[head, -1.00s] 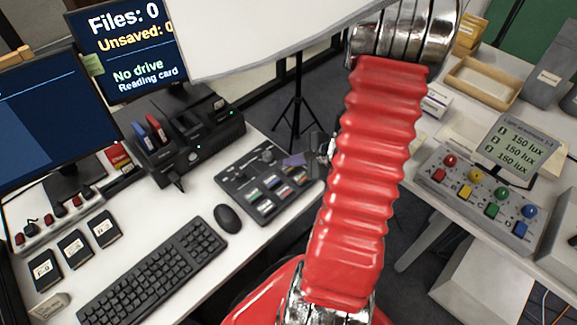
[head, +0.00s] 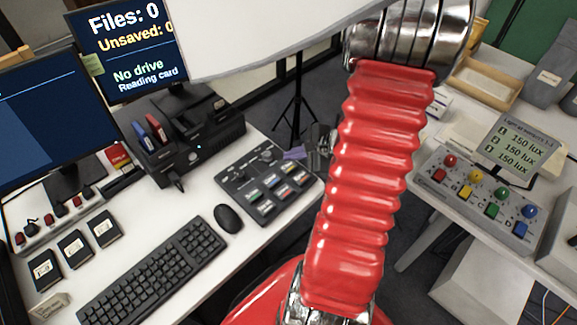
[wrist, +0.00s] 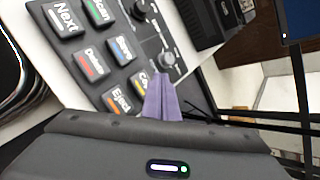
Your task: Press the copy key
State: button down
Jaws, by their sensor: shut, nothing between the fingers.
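The dark control panel (head: 238,183) lies on the white desk, with two rows of labelled keys and some knobs. In the wrist view the copy key (wrist: 139,79) shows only its first letter "C". The rest is hidden behind my gripper's purple fingers. My gripper (wrist: 163,86) is shut and empty, its tips over or beside this key in the picture; I cannot tell whether they touch it.
Beside the copy key are the Eject key (wrist: 117,100), Save key (wrist: 121,50) and a knob (wrist: 168,62). A black card reader dock (head: 190,150), mouse (head: 228,218) and keyboard (head: 155,270) share the desk. A second button box (head: 480,195) stands on the right table.

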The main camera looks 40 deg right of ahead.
aim_at(292, 168)
jog(key=shift+r, duration=1.6)
jog(key=shift+f, duration=0.15)
jog(key=shift+r, duration=1.65)
jog(key=shift+s, duration=0.15)
